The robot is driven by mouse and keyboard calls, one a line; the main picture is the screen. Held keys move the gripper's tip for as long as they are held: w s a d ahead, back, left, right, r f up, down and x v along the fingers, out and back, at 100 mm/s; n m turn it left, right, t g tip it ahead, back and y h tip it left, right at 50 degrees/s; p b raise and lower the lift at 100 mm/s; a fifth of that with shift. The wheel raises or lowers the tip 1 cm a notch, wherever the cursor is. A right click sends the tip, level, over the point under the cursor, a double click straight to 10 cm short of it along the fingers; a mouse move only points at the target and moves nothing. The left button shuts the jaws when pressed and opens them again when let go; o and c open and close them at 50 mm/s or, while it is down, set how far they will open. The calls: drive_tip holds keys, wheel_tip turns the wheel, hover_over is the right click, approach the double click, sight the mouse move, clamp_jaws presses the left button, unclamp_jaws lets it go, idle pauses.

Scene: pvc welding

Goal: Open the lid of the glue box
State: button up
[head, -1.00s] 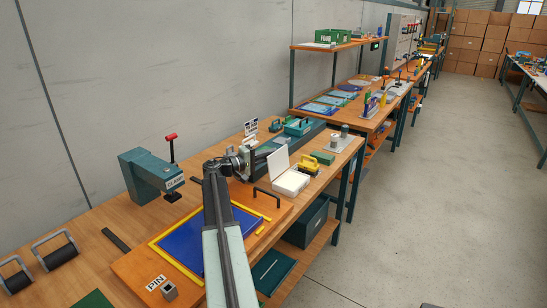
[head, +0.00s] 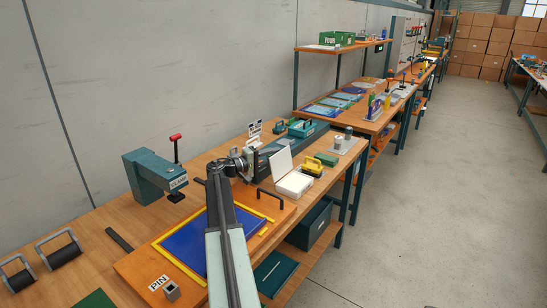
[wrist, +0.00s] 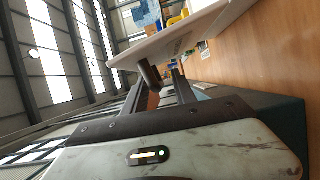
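The white glue box (head: 295,184) stands on the workbench, right of my gripper in the head view. Its lid (head: 281,163) is up, leaning back toward my gripper, and the box is open at the top. My gripper (head: 251,161) is on the left, back side of the raised lid. In the wrist view the lid is a tilted white panel (wrist: 190,36) close to my gripper (wrist: 160,82). The fingers look apart, with a gap between them. A short dark cylindrical part shows by the lid's lower edge; I cannot tell whether the fingers touch the lid.
A yellow tool (head: 313,166) and a green block (head: 326,159) sit right of the box. A blue panel with yellow edging (head: 193,245) lies in front, with a black handle (head: 273,199). A green clamp press (head: 152,176) stands left. The floor on the right is clear.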

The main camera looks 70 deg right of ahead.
wheel_tip(320, 180, up, 4)
drive_tip(key=p, duration=0.4)
drive_tip(key=shift+r, duration=0.15)
drive_tip(key=s+a, duration=0.3)
drive_tip(key=a, duration=0.4)
drive_tip(key=s+a+p, duration=0.1)
drive_tip(key=s+a, duration=0.2)
drive_tip(key=a, duration=0.4)
drive_tip(key=shift+s+a+r, duration=0.2)
drive_tip(key=shift+a+r, duration=0.1)
drive_tip(key=shift+a, duration=0.05)
